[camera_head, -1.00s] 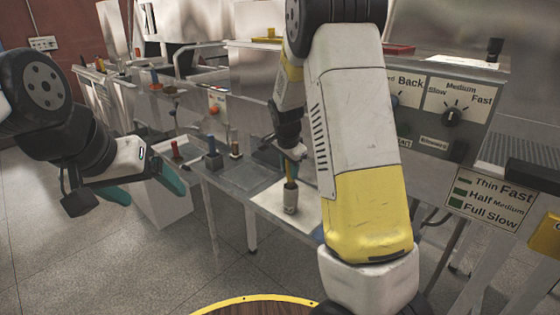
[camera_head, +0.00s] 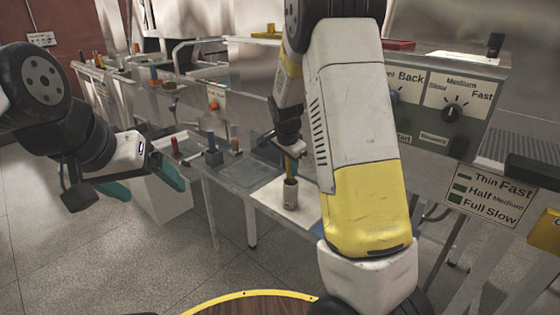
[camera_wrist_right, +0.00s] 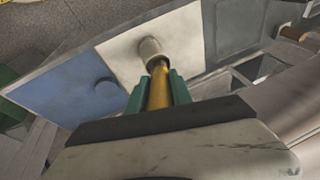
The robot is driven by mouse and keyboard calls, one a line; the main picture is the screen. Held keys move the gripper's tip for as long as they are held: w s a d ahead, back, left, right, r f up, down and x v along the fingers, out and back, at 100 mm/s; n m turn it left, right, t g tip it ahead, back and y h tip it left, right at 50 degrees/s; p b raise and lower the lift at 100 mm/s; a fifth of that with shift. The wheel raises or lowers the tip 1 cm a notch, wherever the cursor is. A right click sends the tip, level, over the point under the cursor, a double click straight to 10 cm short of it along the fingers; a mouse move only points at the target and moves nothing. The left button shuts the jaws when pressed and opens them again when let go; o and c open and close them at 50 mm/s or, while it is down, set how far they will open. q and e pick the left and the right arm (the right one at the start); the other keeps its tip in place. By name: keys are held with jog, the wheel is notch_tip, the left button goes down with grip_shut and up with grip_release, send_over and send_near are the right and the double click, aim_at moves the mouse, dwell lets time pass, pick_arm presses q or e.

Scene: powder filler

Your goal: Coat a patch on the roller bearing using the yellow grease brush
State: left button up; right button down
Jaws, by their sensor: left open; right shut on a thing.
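My right gripper (camera_head: 289,152) is shut on the yellow brush handle (camera_wrist_right: 160,88), which it holds upright. The green fingers (camera_wrist_right: 158,92) sit on both sides of the handle in the right wrist view. At the handle's lower end is a pale grey cylinder (camera_head: 290,193), also seen in the right wrist view (camera_wrist_right: 151,50), over a white square (camera_head: 306,213). I cannot tell whether the cylinder is a holder, the roller bearing or part of the brush. The bristles are not visible. My left gripper (camera_head: 142,182) is open and empty, left of the bench.
A blue square (camera_wrist_right: 65,88) lies beside the white one. A control panel (camera_head: 450,108) with knobs stands at the right. My right arm covers part of the bench.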

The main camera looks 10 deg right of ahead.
jog(key=shift+f, duration=0.6)
dwell(1.1)
jog(key=shift+r, duration=0.1)
jog(key=shift+r, duration=3.5)
